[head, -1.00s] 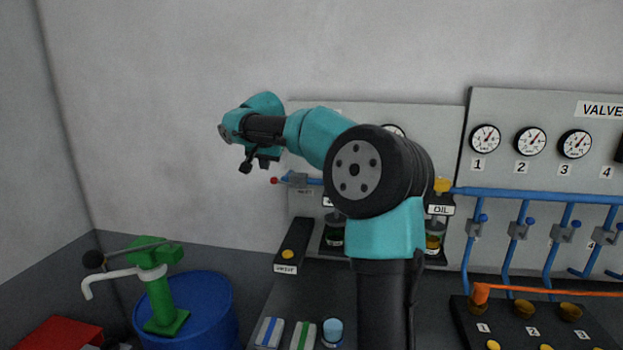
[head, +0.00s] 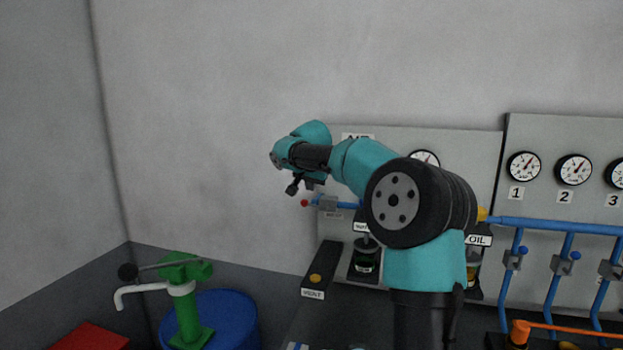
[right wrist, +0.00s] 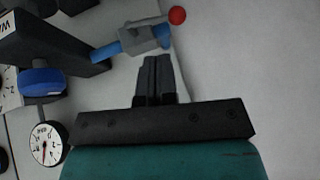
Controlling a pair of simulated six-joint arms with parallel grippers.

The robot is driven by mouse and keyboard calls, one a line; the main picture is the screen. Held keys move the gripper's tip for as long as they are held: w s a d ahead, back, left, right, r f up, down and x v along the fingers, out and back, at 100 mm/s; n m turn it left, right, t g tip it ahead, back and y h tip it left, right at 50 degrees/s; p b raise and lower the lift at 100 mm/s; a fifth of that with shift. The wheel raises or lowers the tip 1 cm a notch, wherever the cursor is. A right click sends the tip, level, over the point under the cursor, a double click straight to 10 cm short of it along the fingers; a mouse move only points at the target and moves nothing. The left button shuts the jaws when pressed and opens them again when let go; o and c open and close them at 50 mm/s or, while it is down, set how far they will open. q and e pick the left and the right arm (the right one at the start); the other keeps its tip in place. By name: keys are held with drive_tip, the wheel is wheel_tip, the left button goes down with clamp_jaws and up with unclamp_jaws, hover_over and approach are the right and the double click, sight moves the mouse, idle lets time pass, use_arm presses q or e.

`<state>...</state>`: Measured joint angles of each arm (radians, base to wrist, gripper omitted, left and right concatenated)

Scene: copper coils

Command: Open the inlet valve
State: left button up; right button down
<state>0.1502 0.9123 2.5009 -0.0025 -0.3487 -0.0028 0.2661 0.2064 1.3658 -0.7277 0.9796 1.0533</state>
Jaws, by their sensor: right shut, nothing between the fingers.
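The inlet valve (head: 328,203) appears to be the small grey block on a blue pipe low on the wall panel. A red ball (head: 304,203) ends its handle. The small label under it cannot be read. My right gripper (head: 312,184) is just above and left of the valve body, partly hidden by its wrist. In the right wrist view its fingers (right wrist: 155,80) are shut and empty, pointing at the grey valve body (right wrist: 140,37), with the red ball (right wrist: 177,15) beyond to the right. I cannot tell whether they touch. My left gripper is out of view.
A green hand pump (head: 184,300) stands on a blue drum (head: 232,320) at lower left. Panel gauges (head: 523,166) and blue pipes (head: 560,224) are at right. A box with a yellow button (head: 315,279) sits below the valve. The wall left of the valve is bare.

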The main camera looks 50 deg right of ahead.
drive_tip(key=x, duration=0.9)
drive_tip(key=shift+w+f+g+h, duration=0.15)
drive_tip(key=shift+f+g, duration=0.1)
drive_tip(key=shift+f, duration=0.2)
drive_tip(key=shift+w+f+g+h, duration=0.15)
drive_tip(key=shift+w+f+g, duration=0.1)
drive_tip(key=shift+f, duration=0.35)
drive_tip(key=shift+r, duration=1.05)
drive_tip(key=v, duration=1.4)
drive_tip(key=shift+w, duration=0.35)
